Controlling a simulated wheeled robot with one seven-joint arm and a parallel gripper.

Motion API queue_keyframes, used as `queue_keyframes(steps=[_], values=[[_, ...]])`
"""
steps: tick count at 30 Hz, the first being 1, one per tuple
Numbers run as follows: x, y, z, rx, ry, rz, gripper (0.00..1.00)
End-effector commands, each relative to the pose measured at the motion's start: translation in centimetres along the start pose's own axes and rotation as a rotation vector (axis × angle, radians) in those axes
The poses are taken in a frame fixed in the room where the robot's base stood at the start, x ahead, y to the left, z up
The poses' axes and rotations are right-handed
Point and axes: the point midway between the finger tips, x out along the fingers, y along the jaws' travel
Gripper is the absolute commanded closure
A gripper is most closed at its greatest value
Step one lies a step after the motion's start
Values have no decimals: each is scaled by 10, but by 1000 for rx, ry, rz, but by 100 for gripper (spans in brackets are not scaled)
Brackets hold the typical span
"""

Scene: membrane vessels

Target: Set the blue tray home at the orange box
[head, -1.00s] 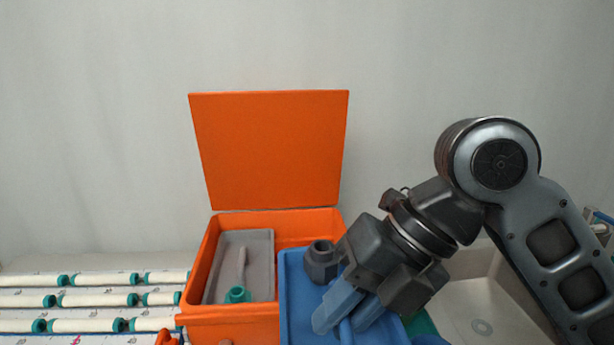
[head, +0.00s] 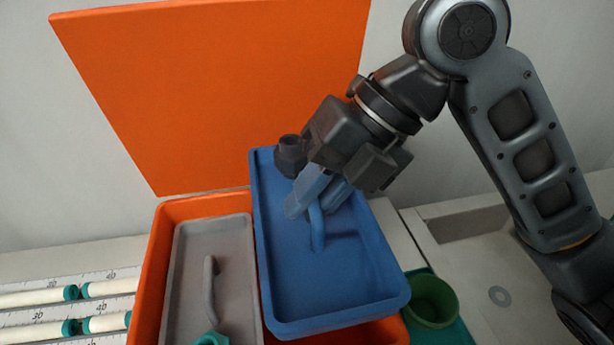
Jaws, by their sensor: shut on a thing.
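The blue tray (head: 345,290) is a shallow rectangle with a raised rim and an upright handle (head: 317,228) in its middle. My gripper (head: 312,200) has its blue fingers shut on that handle. The tray is over the right part of the open orange box (head: 152,275), turned a little against the box's sides. Its near end overlaps the box's right wall in the picture; whether it touches the box I cannot tell. A dark nut-like piece (head: 290,157) is at the tray's far left corner. The orange lid (head: 215,90) stands open behind.
A grey tray (head: 180,300) with a handle and a teal nut (head: 212,340) fills the box's left side. A green cup (head: 432,300) stands close at the right. White tubes with teal ends (head: 105,288) lie at the left. A pale sink (head: 470,265) is at the right.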

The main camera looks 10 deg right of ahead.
Motion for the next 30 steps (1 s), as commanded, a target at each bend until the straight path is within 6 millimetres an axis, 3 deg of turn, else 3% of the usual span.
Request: queue_keyframes(steps=[30], values=[[38, -25, 0, 1, 0, 1, 100]])
